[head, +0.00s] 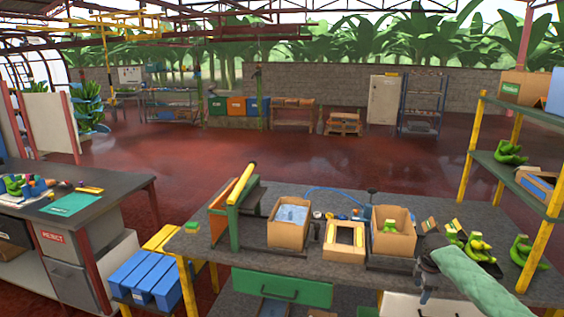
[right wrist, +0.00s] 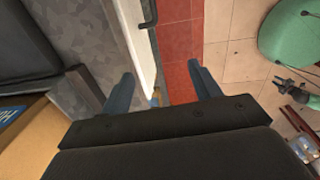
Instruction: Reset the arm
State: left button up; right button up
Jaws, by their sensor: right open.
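My right arm, in a pale green sleeve, comes in from the lower right of the head view. Its right gripper (head: 424,287) is at the table's front edge, just right of the cardboard boxes. In the right wrist view my right gripper (right wrist: 162,84) has its two blue-grey fingers spread apart with nothing held between them. The left gripper is in neither view.
The grey work table (head: 340,206) carries an open box with blue lining (head: 288,235), a box with green fruit (head: 392,243) and green banana bunches (head: 476,246) close to my right gripper. A yellow-post shelf (head: 509,165) stands at the right.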

jog(key=s+a+f+m+b, duration=0.15)
jog(key=s+a+f, duration=0.45)
jog(key=f, duration=0.6)
jog(key=s+a+f+m, duration=0.3)
jog(key=s+a+f, duration=0.3)
jog(key=f, duration=0.7)
jog(key=s+a+f+m+b, duration=0.15)
jog(key=s+a+f, duration=0.25)
jog(key=s+f, duration=0.6)
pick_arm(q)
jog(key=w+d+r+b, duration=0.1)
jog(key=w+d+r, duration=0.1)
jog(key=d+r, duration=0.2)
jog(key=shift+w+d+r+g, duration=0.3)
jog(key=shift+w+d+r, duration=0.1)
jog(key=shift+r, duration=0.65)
pick_arm(e)
jog(key=s+a+f+m, duration=0.2)
jog(key=s+a+f, duration=0.2)
jog(key=s+f, duration=0.3)
jog(key=s+a+f+m, duration=0.3)
jog(key=s+f, duration=0.5)
jog(key=s, duration=0.7)
jog(key=s+a+f+m, duration=0.2)
jog(key=s+a+f, duration=0.3)
jog(key=s, duration=0.6)
jog(key=shift+s+a+f+m+t, duration=0.3)
jog(key=shift+s+a+f+t, duration=0.1)
jog(key=shift+f, duration=0.75)
